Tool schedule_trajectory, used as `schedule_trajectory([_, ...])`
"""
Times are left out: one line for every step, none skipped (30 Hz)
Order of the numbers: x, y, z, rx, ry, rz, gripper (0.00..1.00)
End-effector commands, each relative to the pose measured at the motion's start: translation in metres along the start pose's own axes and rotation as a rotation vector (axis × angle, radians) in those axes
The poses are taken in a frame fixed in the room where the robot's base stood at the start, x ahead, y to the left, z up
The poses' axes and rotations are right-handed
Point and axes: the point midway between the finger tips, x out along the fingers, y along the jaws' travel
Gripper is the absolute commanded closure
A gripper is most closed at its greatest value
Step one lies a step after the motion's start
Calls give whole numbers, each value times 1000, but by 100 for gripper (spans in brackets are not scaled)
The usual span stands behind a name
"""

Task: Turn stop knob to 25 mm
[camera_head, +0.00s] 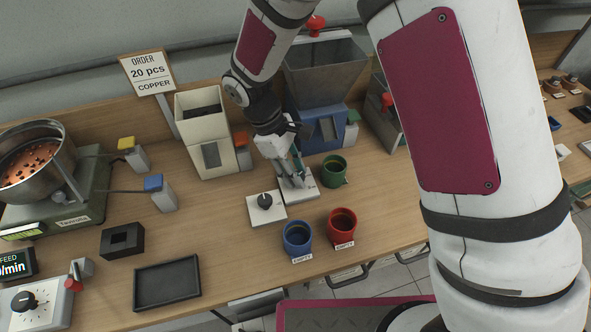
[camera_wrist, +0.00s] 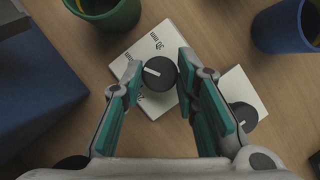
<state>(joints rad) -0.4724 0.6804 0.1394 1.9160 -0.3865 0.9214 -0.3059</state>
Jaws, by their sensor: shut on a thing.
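My gripper (camera_head: 293,180) reaches down onto a small white plate (camera_head: 304,193) on the bench. In the wrist view, my gripper's teal-lined fingers (camera_wrist: 158,66) are shut on a round black knob (camera_wrist: 160,74), one on each side. The knob has a white pointer line, lying roughly crosswise between the fingers. The white plate under it (camera_wrist: 122,66) carries mm markings, one of which seems to read 30; others are partly hidden or too small to read. In the head view my fingers hide this knob.
A second white plate with a black knob (camera_head: 265,201) stands beside it. A green cup (camera_head: 334,171) is close on the right; blue (camera_head: 297,238) and red (camera_head: 342,229) cups stand in front. A blue hopper machine (camera_head: 323,130) is behind. A black tray (camera_head: 167,283) lies front left.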

Motion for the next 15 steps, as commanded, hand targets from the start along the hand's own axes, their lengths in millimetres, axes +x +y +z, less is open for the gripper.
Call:
schedule_trajectory([0, 0, 0, 0, 0, 0, 100])
schedule_trajectory([0, 0, 0, 0, 0, 0, 100])
schedule_trajectory([0, 0, 0, -1, 0, 0, 100])
schedule_trajectory([0, 0, 0, -1, 0, 0, 100])
schedule_trajectory([0, 0, 0, -1, 0, 0, 100])
schedule_trajectory([0, 0, 0, -1, 0, 0, 66])
schedule_trajectory([0, 0, 0, -1, 0, 0, 59])
schedule_trajectory([0, 0, 0, -1, 0, 0, 53])
schedule_trajectory([0, 0, 0, -1, 0, 0, 53])
schedule_trajectory([0, 0, 0, -1, 0, 1, 53])
schedule_trajectory([0, 0, 0, -1, 0, 1, 53])
schedule_trajectory([0, 0, 0, -1, 0, 1, 53])
schedule_trajectory([0, 0, 0, -2, 0, 1, 53])
schedule_trajectory([0, 0, 0, -2, 0, 1, 53])
schedule_trajectory([0, 0, 0, -2, 0, 1, 53])
